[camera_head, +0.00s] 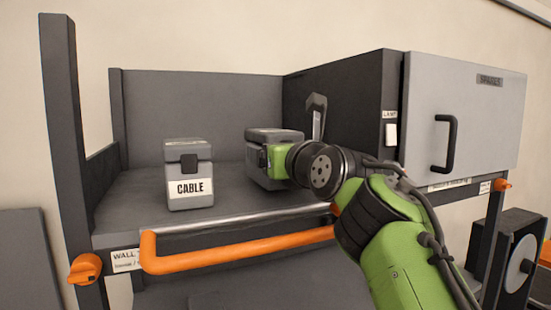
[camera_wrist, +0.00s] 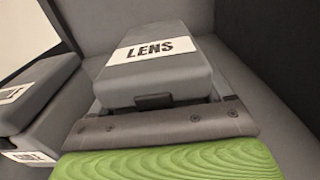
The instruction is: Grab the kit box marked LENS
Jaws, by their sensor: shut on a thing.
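The grey kit box marked LENS (camera_wrist: 160,68) fills the middle of the wrist view, its white label on the lid and a dark latch on its near side. In the head view the box (camera_head: 274,134) stands on the shelf, partly hidden by my gripper (camera_head: 268,158). My gripper is shut on this box from its front. The fingertips are mostly hidden, and I cannot tell whether the box is lifted off the shelf.
A second grey box marked CABLE (camera_head: 188,178) stands to the left on the same shelf (camera_head: 130,200). An orange rail (camera_head: 235,247) and a metal bar run along the front edge. A closed grey cabinet (camera_head: 460,110) with a dark handle is on the right.

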